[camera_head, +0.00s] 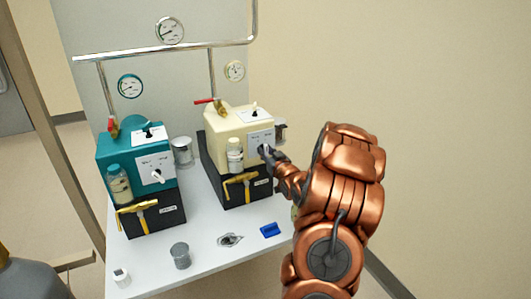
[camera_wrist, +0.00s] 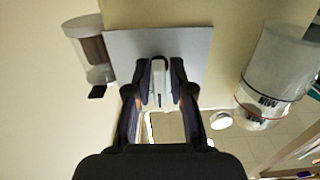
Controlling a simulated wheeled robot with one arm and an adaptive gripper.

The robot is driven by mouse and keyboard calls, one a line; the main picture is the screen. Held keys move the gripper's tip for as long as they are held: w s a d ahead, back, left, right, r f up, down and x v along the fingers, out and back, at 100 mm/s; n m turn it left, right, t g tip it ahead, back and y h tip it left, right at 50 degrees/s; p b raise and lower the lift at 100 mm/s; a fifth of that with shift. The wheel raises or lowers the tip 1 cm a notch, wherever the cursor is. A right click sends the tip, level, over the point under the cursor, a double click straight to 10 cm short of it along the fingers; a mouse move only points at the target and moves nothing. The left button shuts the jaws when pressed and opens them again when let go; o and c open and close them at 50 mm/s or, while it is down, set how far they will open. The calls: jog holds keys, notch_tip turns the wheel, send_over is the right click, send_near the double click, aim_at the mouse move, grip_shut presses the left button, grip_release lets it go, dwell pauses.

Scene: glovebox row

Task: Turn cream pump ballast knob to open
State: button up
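The cream pump (camera_head: 222,128) stands on its black base at the right of the white table. A white panel (camera_head: 259,138) is on its right front side; it shows grey in the wrist view (camera_wrist: 195,48). My gripper (camera_head: 265,153) is at this panel and hides the ballast knob in the head view. In the wrist view a pale grey knob (camera_wrist: 159,82) stands between the fingertips of my gripper (camera_wrist: 160,90). The dark pads lie close on both sides of it and appear to grip it.
The teal pump (camera_head: 133,158) with its own white knob (camera_head: 157,175) stands to the left. A blue block (camera_head: 270,230), a grey cylinder (camera_head: 181,255) and a small white jar (camera_head: 121,278) are on the table's front. Pipes and gauges (camera_head: 170,31) are behind.

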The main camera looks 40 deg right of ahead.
jog(key=shift+o, duration=1)
jog(key=shift+s, duration=0.1)
jog(key=v, duration=1.2)
